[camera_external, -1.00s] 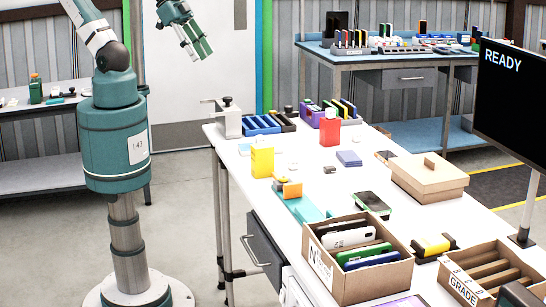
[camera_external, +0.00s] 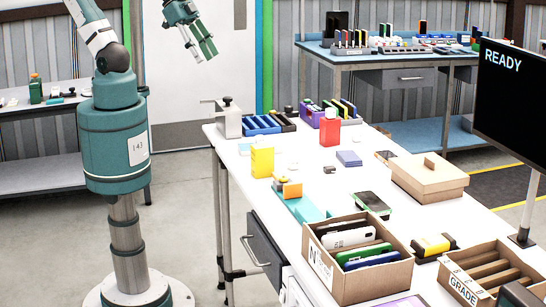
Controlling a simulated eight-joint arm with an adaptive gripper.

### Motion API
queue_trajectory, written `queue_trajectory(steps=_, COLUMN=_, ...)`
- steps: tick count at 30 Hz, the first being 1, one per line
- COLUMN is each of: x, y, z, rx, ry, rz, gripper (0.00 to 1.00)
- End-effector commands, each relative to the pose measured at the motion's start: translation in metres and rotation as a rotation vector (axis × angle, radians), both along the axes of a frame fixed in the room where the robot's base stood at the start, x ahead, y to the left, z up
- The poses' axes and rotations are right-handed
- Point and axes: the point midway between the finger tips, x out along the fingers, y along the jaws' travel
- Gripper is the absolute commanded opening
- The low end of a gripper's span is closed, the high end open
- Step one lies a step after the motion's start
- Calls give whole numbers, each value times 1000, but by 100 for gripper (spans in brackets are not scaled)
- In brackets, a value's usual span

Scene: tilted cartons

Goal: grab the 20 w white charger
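My gripper (camera_external: 202,52) hangs high at the upper left, in front of the white door and well away from the table. Its two fingers point down and to the right, look apart, and hold nothing visible. No label reading 20 W can be made out. Small white items lie on the white table: one (camera_external: 293,166) near the middle and another (camera_external: 245,148) near the left edge. I cannot tell whether either is the charger. White flat devices (camera_external: 347,238) stand in the open carton (camera_external: 345,284) at the front.
A yellow box (camera_external: 262,161), a red bottle (camera_external: 331,130), a blue block (camera_external: 349,158) and a lidded cardboard box (camera_external: 430,178) stand on the table. A divided carton (camera_external: 490,277) and a monitor (camera_external: 510,100) are at right. Racks line the far end.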

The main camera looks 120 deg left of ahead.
Motion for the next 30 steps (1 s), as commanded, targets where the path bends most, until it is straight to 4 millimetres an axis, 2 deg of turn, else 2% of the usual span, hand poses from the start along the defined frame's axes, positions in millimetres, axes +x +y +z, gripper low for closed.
queue_trajectory(steps=17, x=68, y=17, z=-27, rx=80, ry=110, rz=-145, gripper=38)
queue_trajectory(steps=30, x=121, y=35, z=-62, rx=124, ry=192, rz=-268, gripper=38)
